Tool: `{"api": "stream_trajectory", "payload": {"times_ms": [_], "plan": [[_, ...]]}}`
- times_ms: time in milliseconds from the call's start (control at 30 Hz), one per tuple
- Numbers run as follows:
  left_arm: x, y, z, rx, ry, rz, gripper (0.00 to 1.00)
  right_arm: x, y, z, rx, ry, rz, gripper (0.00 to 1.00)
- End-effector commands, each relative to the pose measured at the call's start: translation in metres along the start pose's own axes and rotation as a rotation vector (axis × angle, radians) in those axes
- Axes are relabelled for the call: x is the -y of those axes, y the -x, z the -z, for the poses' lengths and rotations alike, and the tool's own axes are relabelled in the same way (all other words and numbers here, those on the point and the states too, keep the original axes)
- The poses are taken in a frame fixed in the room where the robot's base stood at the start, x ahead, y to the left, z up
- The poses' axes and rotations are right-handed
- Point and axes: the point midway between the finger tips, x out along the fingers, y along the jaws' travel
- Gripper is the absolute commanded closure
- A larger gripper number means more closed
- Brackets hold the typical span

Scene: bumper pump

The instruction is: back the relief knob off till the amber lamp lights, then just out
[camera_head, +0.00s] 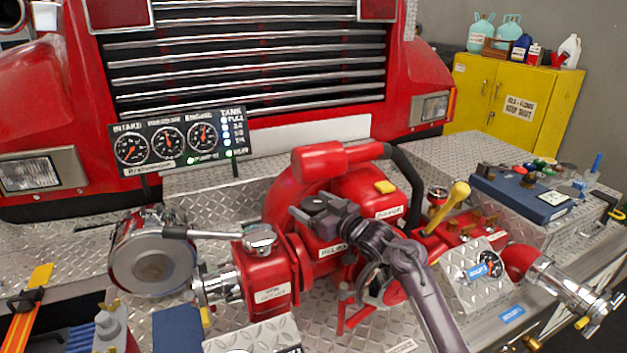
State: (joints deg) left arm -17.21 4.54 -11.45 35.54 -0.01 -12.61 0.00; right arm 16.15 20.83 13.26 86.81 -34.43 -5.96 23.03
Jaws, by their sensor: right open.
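The red pump (285,200) stands on the bumper deck, with a white label (333,250) that seems to read RELIEF on its front. My right gripper (302,213) reaches in from the lower right and is at the pump's front, just above that label. Its jaws are open. The relief knob cannot be made out; my gripper and wrist cover that part of the pump. The gauge panel (180,142) at left shows three dials, a column of tank lights and small green lamps along its lower edge. I see no lit amber lamp. My left gripper is not in view.
A red valve with a long lever (205,233) and a capped inlet (152,255) stand left of the pump. A yellow-handled lever (447,207) and a red outlet pipe (522,262) are at right. A blue box (522,197) lies on the tread-plate deck behind.

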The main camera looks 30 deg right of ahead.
Motion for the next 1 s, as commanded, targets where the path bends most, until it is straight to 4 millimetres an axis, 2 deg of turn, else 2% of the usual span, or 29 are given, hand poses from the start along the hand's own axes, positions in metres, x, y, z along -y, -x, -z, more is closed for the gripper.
{"api": "stream_trajectory", "payload": {"times_ms": [167, 500, 700, 800, 1000], "plan": [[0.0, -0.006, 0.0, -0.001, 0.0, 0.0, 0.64, -0.001, 0.0, 0.032, -0.007, 0.007, -0.001, 0.18], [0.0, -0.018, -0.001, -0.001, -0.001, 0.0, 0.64, 0.0, 0.001, 0.117, -0.007, 0.007, -0.001, 0.18], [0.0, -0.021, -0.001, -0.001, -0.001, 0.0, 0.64, -0.001, 0.001, 0.162, -0.005, 0.005, -0.001, 0.18], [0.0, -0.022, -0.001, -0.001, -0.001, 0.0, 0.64, 0.0, 0.0, 0.178, -0.005, 0.004, 0.0, 0.18], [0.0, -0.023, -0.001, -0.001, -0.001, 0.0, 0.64, 0.0, 0.0, 0.194, -0.002, 0.001, 0.0, 0.18]]}}
